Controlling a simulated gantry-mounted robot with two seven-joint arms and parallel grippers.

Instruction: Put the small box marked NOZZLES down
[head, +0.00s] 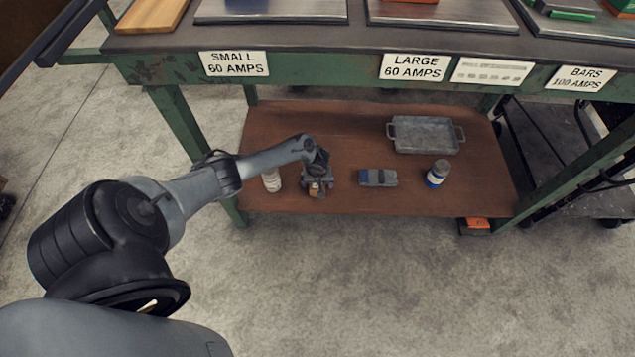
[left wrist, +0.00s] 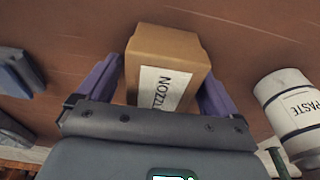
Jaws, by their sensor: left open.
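The small brown box marked NOZZLES (left wrist: 165,55) stands between the two purple fingers of my left gripper (left wrist: 160,88) in the left wrist view. Its white label faces the camera. The fingers are open, one on each side of the box. In the head view my left gripper (head: 318,180) is low over the brown lower shelf (head: 350,205), and a small tan part of the box (head: 315,190) shows at it. The box appears to rest on the shelf, though its underside is hidden. My right gripper is in neither view.
A white container marked PASTE (left wrist: 292,103) stands beside the gripper; it is left of it in the head view (head: 271,180). To the right are a grey-blue object (head: 378,178), a blue-and-white container (head: 437,174) and a grey metal tray (head: 425,135).

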